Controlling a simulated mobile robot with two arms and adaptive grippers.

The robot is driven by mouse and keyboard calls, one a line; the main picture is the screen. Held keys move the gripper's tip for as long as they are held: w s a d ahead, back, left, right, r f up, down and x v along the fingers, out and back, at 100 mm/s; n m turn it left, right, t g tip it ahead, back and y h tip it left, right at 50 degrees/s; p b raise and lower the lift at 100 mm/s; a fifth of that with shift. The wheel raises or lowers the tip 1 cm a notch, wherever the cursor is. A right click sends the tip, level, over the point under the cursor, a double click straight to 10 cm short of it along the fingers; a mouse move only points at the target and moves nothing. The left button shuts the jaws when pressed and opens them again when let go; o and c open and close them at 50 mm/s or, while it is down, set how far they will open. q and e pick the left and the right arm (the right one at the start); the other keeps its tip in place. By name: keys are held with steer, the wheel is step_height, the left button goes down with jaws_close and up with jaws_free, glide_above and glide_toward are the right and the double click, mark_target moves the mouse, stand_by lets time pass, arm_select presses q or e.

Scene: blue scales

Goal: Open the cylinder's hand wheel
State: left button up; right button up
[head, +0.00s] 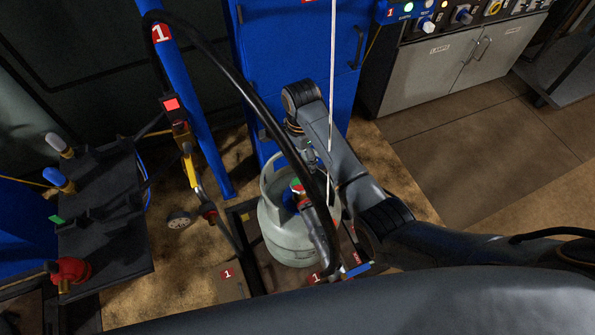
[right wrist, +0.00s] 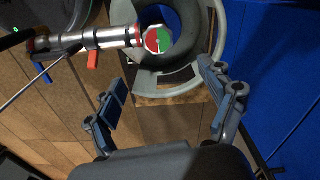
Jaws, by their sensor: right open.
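The grey-green gas cylinder (head: 285,238) stands upright on a dark platform low in the middle of the head view. Its hand wheel (right wrist: 158,38), with a red and a green half, sits inside the open collar (right wrist: 185,82) at the cylinder's top. The wheel also shows in the head view (head: 297,186), partly covered by the black hose. My right gripper (right wrist: 162,78) is open and empty. Its fingers are spread, and the wheel lies ahead between them, apart from both. In the head view my right arm hides most of this gripper. My left gripper is not in view.
A black hose (head: 235,78) arcs over the cylinder. A blue cabinet (head: 268,50) stands behind, and a blue post (head: 196,110) is to the left. A thin pale rod (head: 332,70) hangs near my arm.

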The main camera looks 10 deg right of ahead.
steer(key=b, duration=0.1)
glide_above(300, 184)
step_height(300, 184, down, 7)
steer(key=shift+f, duration=0.1)
step_height(300, 184, down, 6)
steer(key=shift+b, duration=1)
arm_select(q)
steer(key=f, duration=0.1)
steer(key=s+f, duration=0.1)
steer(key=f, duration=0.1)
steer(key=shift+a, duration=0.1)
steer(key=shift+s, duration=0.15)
arm_select(e)
steer(key=c, duration=1.2)
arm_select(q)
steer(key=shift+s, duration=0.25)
arm_select(e)
steer(key=shift+o, duration=0.2)
